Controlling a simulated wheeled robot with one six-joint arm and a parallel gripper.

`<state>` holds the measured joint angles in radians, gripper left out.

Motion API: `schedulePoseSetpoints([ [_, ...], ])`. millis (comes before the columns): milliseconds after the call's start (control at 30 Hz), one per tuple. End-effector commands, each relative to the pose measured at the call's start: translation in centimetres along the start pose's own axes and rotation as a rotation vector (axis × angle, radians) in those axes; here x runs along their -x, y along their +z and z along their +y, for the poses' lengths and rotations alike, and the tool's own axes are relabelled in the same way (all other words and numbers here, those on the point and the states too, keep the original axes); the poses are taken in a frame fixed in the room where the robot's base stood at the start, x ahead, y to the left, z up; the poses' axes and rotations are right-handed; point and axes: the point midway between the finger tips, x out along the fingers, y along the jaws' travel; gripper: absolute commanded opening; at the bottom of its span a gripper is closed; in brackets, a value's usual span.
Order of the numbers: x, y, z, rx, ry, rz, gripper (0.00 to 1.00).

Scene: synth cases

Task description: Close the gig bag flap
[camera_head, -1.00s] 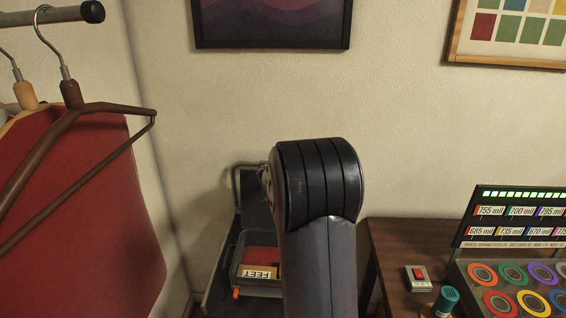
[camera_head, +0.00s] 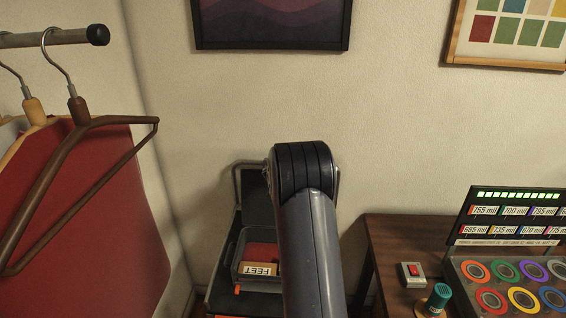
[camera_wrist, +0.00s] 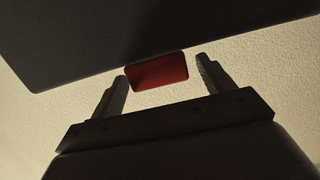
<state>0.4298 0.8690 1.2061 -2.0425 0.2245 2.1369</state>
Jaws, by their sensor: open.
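In the wrist view my gripper (camera_wrist: 161,70) is open, its two dark fingers apart. A red tab (camera_wrist: 158,72) shows between and just beyond the fingertips, at the lower edge of a large dark panel (camera_wrist: 150,28), which looks like the bag flap. I cannot tell whether the fingers touch the tab. In the head view a dark upright panel (camera_head: 256,196) stands behind a grey open tray (camera_head: 238,247); it may be the same flap. My arm hides its right part and my gripper there.
The tray holds a red item and a block labelled FEET (camera_head: 259,269). A grey tube frame (camera_head: 236,178) stands around the panel. Right is a wooden table (camera_head: 394,236) with a red switch box (camera_head: 413,275), a teal-topped knob (camera_head: 438,299) and a colourful ring case. Left hang coat hangers (camera_head: 95,121) with red cloth.

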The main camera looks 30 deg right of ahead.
Motion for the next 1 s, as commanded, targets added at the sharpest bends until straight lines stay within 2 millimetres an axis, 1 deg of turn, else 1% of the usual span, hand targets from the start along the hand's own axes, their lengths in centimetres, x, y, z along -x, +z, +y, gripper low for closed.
schedulePoseSetpoints([
  [133, 0.0, 0.02, 0.01, 0.0, 0.0, 0.0, 0.76],
  [167, 0.0, 0.02, 0.01, 0.0, 0.0, 0.0, 0.75],
  [900, 0.03, 0.01, 0.01, 0.0, 0.0, 0.0, 0.14],
  [1000, 0.02, 0.03, 0.01, 0.0, 0.0, 0.0, 0.13],
])
